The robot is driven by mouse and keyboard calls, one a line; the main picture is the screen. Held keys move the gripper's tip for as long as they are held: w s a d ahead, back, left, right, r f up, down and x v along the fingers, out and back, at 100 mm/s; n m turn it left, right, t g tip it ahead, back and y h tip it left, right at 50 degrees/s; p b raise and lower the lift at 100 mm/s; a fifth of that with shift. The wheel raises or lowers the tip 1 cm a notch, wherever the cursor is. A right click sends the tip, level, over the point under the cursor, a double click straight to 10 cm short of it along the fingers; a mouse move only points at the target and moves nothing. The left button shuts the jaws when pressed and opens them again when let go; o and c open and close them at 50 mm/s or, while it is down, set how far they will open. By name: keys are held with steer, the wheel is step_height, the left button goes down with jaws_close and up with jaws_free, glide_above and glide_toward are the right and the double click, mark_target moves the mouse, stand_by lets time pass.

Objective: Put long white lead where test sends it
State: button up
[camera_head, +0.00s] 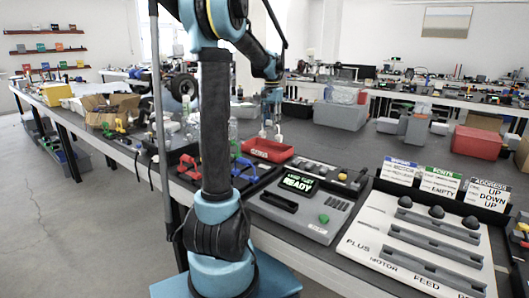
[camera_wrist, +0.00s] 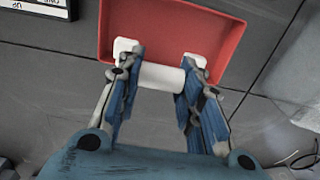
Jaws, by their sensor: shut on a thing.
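My gripper (camera_wrist: 160,76) is shut on a white cylindrical piece (camera_wrist: 162,77), which I take for the long white lead. It spans crosswise between the blue fingers in the wrist view. The gripper (camera_head: 270,118) hangs over the red tray (camera_head: 268,150); the tray (camera_wrist: 225,22) also shows beneath it in the wrist view. The grey tester (camera_head: 300,214) has a screen (camera_head: 298,184) with "READY" in green. Right of it, a white panel (camera_head: 375,240) has several grey slots, with "PLUS", "MOTOR" and "FEED" along its front edge. Behind it stand cards reading "EMPTY" (camera_head: 440,184) and "UP DOWN UP" (camera_head: 487,195).
A dark tray (camera_head: 240,182) with red and blue leads lies left of the tester, partly behind my arm. A green button (camera_head: 324,218) is on the tester. A grey box (camera_head: 340,115) and a red box (camera_head: 477,142) stand farther back.

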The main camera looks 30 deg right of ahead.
steer(key=shift+d+f, duration=0.1)
steer(key=shift+f, duration=2.75)
steer(key=o, duration=1.2)
step_height(320, 180, up, 12)
steer(key=shift+s, duration=0.1)
